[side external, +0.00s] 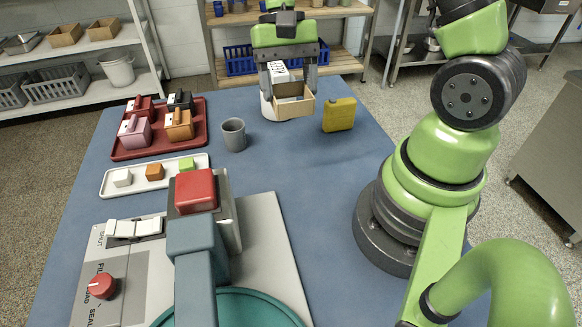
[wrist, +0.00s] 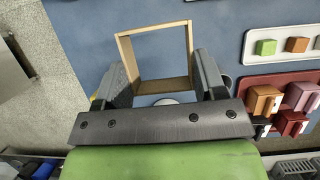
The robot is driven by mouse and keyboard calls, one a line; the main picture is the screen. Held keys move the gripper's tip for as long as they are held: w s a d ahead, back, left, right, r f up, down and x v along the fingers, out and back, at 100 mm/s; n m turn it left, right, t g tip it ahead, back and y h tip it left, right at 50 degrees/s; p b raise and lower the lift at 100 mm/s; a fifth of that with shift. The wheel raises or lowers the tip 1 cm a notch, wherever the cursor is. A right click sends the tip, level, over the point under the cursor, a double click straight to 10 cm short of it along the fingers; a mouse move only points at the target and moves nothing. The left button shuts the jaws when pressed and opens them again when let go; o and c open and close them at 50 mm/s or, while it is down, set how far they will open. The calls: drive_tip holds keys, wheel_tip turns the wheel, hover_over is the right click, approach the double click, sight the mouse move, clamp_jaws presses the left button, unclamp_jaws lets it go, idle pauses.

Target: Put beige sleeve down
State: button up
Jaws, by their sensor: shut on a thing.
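The beige sleeve (side external: 294,109) is an open-ended square box at the far side of the blue table. My gripper (side external: 292,90) is shut on it, with one finger on each side. In the wrist view the sleeve (wrist: 164,86) shows as a thin square frame between the two dark fingers of my gripper (wrist: 162,78), and blue table shows through its opening. I cannot tell whether its lower edge touches the table.
A white round object (side external: 266,107) stands right behind the sleeve. A yellow canister (side external: 339,115) is to its right and a grey mug (side external: 234,135) to its left. A red tray (side external: 118,155) and white tray (side external: 107,190) lie left. The blue table (side external: 310,165) is clear in front.

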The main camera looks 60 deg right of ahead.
wheel_tip(320, 180, down, 15)
drive_tip(key=shift+d+r, duration=0.1)
idle(0.5)
drive_tip(key=o, duration=1)
drive_tip(key=shift+c, duration=0.2)
drive_tip(key=v, duration=1.2)
wheel_tip(320, 180, up, 14)
drive_tip(key=n+t+h, duration=0.2)
drive_tip(key=t, duration=0.3)
hover_over(291, 169)
drive_tip(key=a, duration=0.1)
drive_tip(key=s+a+r+n+t, duration=0.1)
drive_tip(key=s+a+r+t, duration=0.1)
drive_tip(key=s, duration=0.3)
drive_tip(key=s+a+r+n+t, duration=0.1)
drive_tip(key=s+a+r+t, duration=0.1)
drive_tip(key=s+r+t, duration=0.1)
drive_tip(key=shift+s+a+n+t+y, duration=0.3)
drive_tip(key=shift+s+n+y, duration=0.1)
drive_tip(key=shift+s, duration=0.45)
